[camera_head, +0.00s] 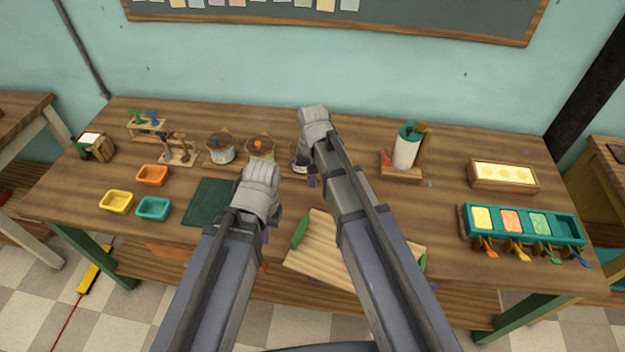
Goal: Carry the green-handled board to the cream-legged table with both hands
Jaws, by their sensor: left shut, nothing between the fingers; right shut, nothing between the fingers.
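The board (322,248) is pale wood with a green handle at each end. It lies at the front edge of the green-legged table, tilted in the picture, and my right forearm covers its middle and right part. My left gripper (262,190) is above the table, left of the board and apart from it. My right gripper (312,130) is further back, beyond the board, near the jars. Both are shut and empty; their fingertips are mostly hidden. A table at the left edge (20,112) has whitish-grey legs.
Small coloured trays (152,209), a dark green mat (212,203) and jars (220,147) stand left of centre. A paper-roll stand (405,150), a wooden box (503,176) and a teal paint rack (525,225) stand right. A yellow bar (95,270) lies on the floor.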

